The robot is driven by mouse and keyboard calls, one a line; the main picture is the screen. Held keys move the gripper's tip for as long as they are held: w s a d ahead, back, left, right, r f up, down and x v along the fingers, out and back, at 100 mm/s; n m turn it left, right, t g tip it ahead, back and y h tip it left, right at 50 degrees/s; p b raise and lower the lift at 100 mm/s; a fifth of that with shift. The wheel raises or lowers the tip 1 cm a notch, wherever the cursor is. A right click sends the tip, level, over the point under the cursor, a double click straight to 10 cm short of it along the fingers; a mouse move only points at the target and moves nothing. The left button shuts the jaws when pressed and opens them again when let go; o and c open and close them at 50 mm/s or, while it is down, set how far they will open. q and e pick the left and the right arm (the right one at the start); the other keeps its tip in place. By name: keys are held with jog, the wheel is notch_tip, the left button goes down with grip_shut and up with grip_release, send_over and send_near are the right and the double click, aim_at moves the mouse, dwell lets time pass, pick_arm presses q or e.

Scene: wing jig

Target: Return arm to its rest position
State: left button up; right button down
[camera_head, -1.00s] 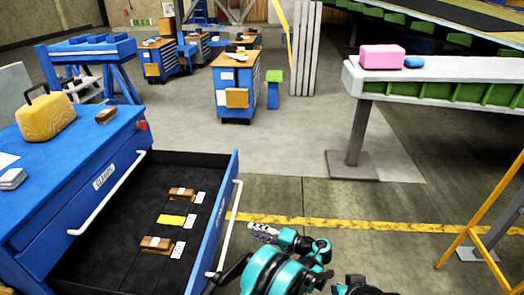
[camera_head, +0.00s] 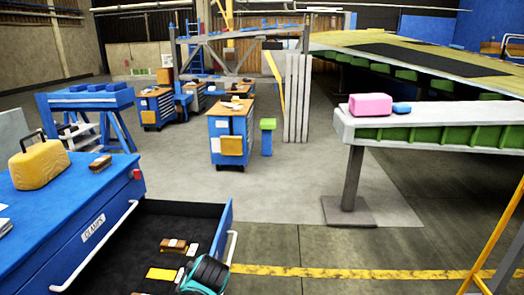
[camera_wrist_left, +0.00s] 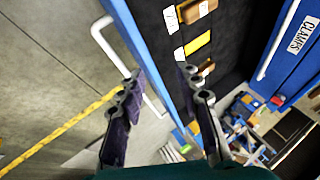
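Beyond the fingers are the side of the open blue drawer (camera_wrist_left: 165,50) and the floor. In the head view a teal and black part of my arm (camera_head: 205,276) is at the bottom edge, in front of the drawer's right side; the gripper itself does not show there. My right gripper is in neither view.
The open drawer (camera_head: 228,222), part of the blue cabinet (camera_head: 120,185), holds brown blocks and a yellow piece (camera_head: 161,273). A yellow case (camera_head: 40,164) stands on top. A wing-jig beam (camera_head: 425,118) with a pink block (camera_head: 370,104) is at right.

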pick_arm(q)
jog(key=s+f+n+t+h, duration=0.1)
jog(key=s+n+h, duration=0.2)
jog(key=s, duration=1.1)
jog(key=shift+d+f+t+h, duration=0.15)
jog(key=shift+d+t+h, duration=0.3)
jog(key=shift+h, duration=0.15)
